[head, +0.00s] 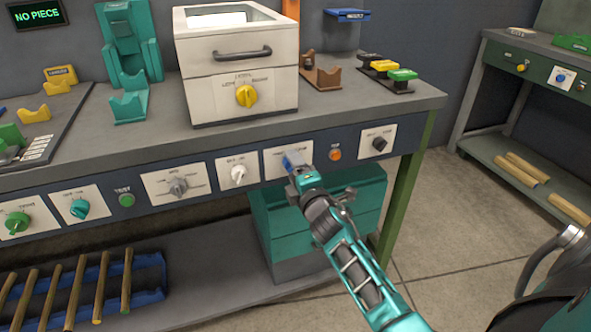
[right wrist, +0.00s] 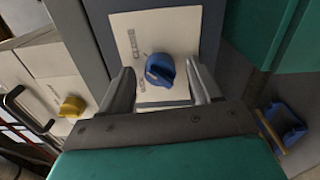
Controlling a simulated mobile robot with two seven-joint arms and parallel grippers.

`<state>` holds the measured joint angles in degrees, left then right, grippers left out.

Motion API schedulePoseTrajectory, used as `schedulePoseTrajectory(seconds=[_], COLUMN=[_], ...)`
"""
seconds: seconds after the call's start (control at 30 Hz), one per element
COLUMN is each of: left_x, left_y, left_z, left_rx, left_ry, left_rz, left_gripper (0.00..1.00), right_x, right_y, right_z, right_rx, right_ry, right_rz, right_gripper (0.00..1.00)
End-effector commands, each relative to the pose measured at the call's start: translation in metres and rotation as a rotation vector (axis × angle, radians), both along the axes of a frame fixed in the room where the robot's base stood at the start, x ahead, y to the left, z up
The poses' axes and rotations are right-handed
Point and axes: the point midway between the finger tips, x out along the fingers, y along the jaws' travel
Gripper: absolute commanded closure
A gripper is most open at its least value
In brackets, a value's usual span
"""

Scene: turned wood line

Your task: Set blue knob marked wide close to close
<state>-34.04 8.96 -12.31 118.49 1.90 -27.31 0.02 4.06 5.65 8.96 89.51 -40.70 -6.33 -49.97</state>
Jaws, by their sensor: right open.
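The blue knob (right wrist: 160,69) sits on a pale label plate (right wrist: 150,25) in the right wrist view. I cannot tell which mark the knob points at. My right gripper is open, with one finger on each side of the knob and gaps between fingers and knob. My left gripper is not in view.
On the same panel, a white knob (head: 238,174) is to the left, and an orange button (head: 335,154) and a black knob (head: 379,143) are to the right. A white box with a yellow knob (head: 246,96) stands above. Teal drawers (head: 340,205) are below.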

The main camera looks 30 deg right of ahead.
Motion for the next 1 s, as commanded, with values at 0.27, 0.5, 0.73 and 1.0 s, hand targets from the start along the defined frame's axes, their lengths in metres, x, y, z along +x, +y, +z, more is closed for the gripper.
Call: schedulePoseTrajectory(seconds=[0.27, 0.5, 0.73, 1.0], left_x=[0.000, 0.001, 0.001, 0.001], left_y=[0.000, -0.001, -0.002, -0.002], left_z=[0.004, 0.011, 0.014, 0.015], left_rx=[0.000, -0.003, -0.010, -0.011], left_ry=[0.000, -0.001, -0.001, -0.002], left_rz=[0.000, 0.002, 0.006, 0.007], left_gripper=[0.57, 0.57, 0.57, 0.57], right_x=[-0.019, -0.066, -0.106, -0.125], right_y=[0.005, 0.016, 0.025, 0.030], right_z=[0.000, 0.000, 0.000, 0.000], right_rx=[0.000, 0.002, 0.002, -0.001], right_ry=[0.003, 0.003, 0.003, 0.000], right_rz=[0.001, 0.000, -0.001, 0.000], right_gripper=[0.37, 0.37, 0.37, 0.37])
